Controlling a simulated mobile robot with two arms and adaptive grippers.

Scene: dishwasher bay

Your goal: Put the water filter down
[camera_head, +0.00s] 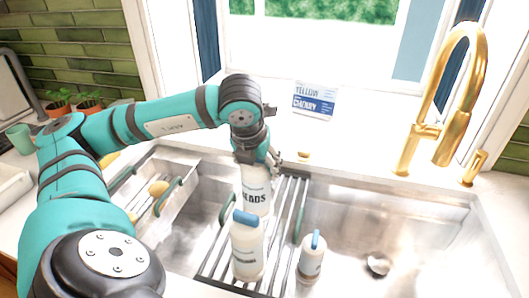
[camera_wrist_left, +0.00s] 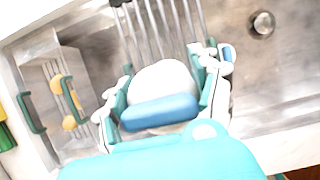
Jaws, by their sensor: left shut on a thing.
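The water filter, a white container (camera_head: 255,187) with dark lettering ending in "EADS", is upright below my left gripper (camera_head: 256,158) over the metal rack in the sink. In the left wrist view the fingers stand on both sides of its round white body (camera_wrist_left: 162,82), with a blue part (camera_wrist_left: 158,112) nearest the wrist. My left gripper is shut on it. A white bottle with a blue top (camera_head: 247,250) stands in front and hides its lower edge, so I cannot tell if it touches the rack. My right gripper is not in view.
A smaller white bottle with a blue top (camera_head: 312,260) stands to the right, near the rack (camera_head: 228,262). A caddy with yellow sponges (camera_head: 140,190) is left. The right basin (camera_head: 400,225) is clear around its drain. A gold faucet (camera_head: 455,110) rises behind.

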